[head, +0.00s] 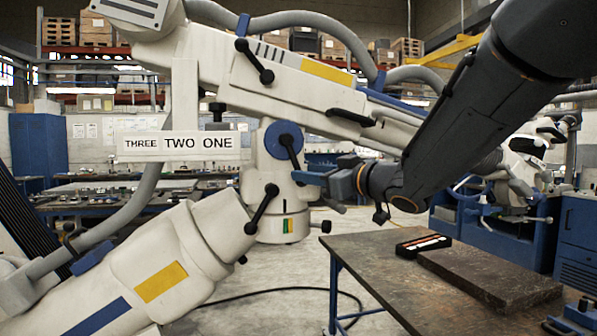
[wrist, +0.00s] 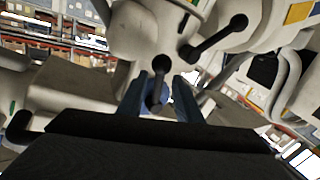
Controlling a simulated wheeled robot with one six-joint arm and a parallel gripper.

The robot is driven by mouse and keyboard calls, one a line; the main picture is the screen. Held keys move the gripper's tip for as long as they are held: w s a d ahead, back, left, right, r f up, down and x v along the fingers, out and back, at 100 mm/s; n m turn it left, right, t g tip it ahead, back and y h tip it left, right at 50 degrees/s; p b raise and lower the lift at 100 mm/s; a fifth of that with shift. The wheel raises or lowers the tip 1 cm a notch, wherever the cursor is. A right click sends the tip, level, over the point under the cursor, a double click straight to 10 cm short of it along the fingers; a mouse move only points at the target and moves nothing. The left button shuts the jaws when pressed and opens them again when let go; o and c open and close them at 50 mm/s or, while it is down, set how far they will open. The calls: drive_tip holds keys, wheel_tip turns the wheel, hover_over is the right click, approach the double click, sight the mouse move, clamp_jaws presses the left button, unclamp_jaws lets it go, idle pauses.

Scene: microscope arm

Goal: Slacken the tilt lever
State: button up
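The pale microscope arm (head: 310,85) carries several black ball-ended levers. One lever (head: 290,150) crosses a blue disc (head: 277,138) at the joint; others are an upper lever (head: 254,60) and a lower lever (head: 262,209). No label I can read says which is the tilt lever. My gripper (head: 308,178) is beside the lower end of the disc lever. In the wrist view my gripper (wrist: 160,90) has its blue fingers apart, with a black lever (wrist: 159,78) between them and gaps showing at its sides. Another lever (wrist: 215,37) is up and right there. Contact deeper between the fingers is hidden.
A sign reading "THREE TWO ONE" (head: 185,145) hangs left of the joint. A thick pale limb (head: 170,260) fills the lower left. A workbench (head: 385,290) at right holds a dark slab (head: 490,275) and a black case (head: 423,246). Floor shows between.

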drive_tip(key=shift+p+x, duration=0.3)
drive_tip(key=shift+x, duration=1.85)
drive_tip(key=shift+c, duration=0.5)
clamp_jaws()
drive_tip(key=shift+f, duration=0.1)
